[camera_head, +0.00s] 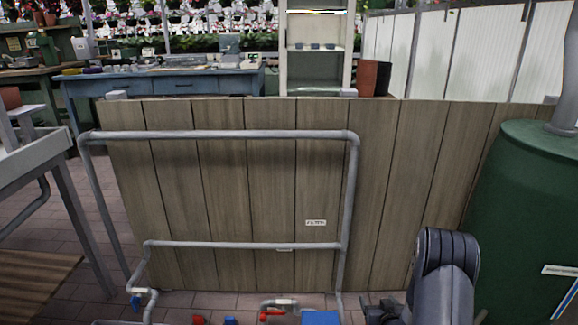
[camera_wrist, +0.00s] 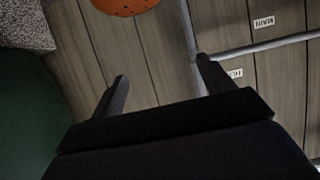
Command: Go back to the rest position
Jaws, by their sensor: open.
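My gripper (camera_head: 382,309) is at the bottom of the head view, right of the pipe frame, with my dark arm bent above it. In the wrist view my gripper (camera_wrist: 162,70) has its two dark fingers wide apart, with nothing between them. Behind the fingers are the plank panel (camera_wrist: 160,60) and a grey pipe (camera_wrist: 189,30).
A grey pipe frame (camera_head: 230,134) stands before the wooden panel (camera_head: 400,180). Red and blue fittings (camera_head: 272,315) sit low there. A green barrel (camera_head: 525,220) is close on the right. An orange item with dark holes (camera_wrist: 124,5) is cut off in the wrist view.

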